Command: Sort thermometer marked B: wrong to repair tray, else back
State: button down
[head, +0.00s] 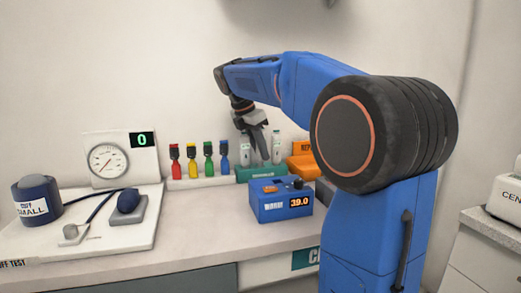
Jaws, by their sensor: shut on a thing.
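My gripper (259,150) is over the green thermometer holder (262,174) at the back of the counter. It is shut on what looks like a thermometer, mostly hidden by the fingers. A white thermometer (245,153) stands on the left of the holder and another (277,147) on the right. I cannot read a letter on any of them. A blue box (281,205) in front of the holder shows 39.0 on its display. The orange repair tray (301,168) is right of the holder, its sign reading "REP" before my arm hides the rest.
Red, yellow, green and blue bottles (208,158) stand in a row left of the holder. A white cuff-test board (100,228) with a gauge panel (107,162) showing 0 and a blue cuff (37,197) fills the left. Counter in front of the bottles is clear.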

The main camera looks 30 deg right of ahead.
jog(key=shift+f, duration=0.5)
jog(key=c, duration=1.5)
grip_release()
jog(key=shift+r, duration=0.1)
jog(key=v, duration=1.7)
jog(key=shift+w+r, duration=0.1)
jog(key=shift+r, duration=0.1)
